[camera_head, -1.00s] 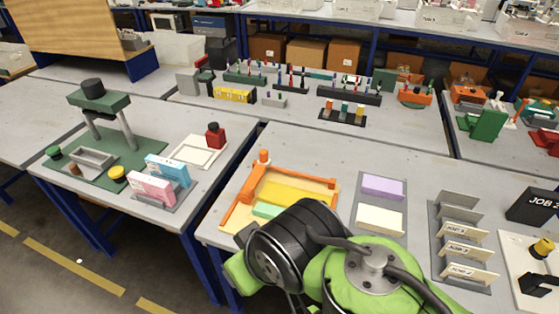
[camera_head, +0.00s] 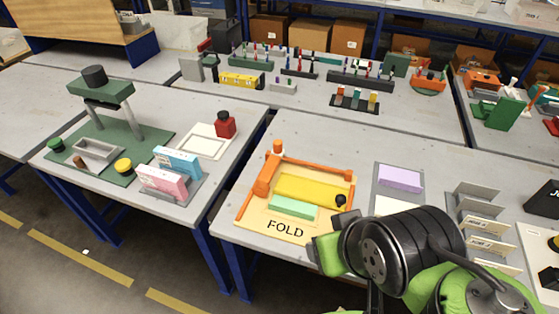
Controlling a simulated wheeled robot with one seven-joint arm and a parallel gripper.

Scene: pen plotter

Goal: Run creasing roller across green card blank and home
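The green card blank (camera_head: 292,207) lies flat on the tan board marked FOLD, along the front edge of a yellow plate (camera_head: 310,189). An orange frame (camera_head: 266,174) with a bar along the back and an arm down the left side surrounds them; I cannot tell which part is the creasing roller. A black knob (camera_head: 341,200) shows at the yellow plate's right end. My arm's green and black links stand in front of the board's right front corner, right of the green card. I cannot make out my gripper's fingers.
Right of the board is a grey tray with a lilac block (camera_head: 400,179) and a cream one partly behind my arm. Grey slotted racks (camera_head: 478,200) stand farther right. A gap separates this table from the left one with the green press (camera_head: 100,88).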

